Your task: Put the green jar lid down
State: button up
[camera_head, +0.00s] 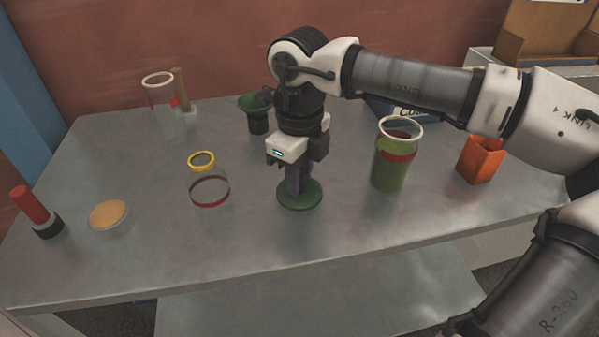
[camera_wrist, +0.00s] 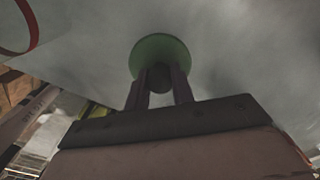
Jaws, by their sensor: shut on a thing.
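The green jar lid (camera_head: 300,197) is a round disc with a dark knob. My gripper (camera_head: 297,188) points straight down and is shut on the knob, above the middle of the grey table. In the wrist view the lid (camera_wrist: 160,50) shows between the two fingertips (camera_wrist: 160,84), its disc beyond them. The lid lies flat, at or very close to the table top; I cannot tell whether it touches. The fingers hide part of the knob in the head view.
A jar of green powder (camera_head: 390,170) stands right. The table is clear in front.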

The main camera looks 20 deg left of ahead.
jog(key=shift+f, duration=0.2)
jog(key=o, duration=1)
jog(key=shift+r, duration=0.1)
jog(key=shift+r, duration=0.1)
notch_tip(320, 180, up, 12)
jog(key=shift+r+b, duration=0.1)
jog(key=shift+b, duration=0.2)
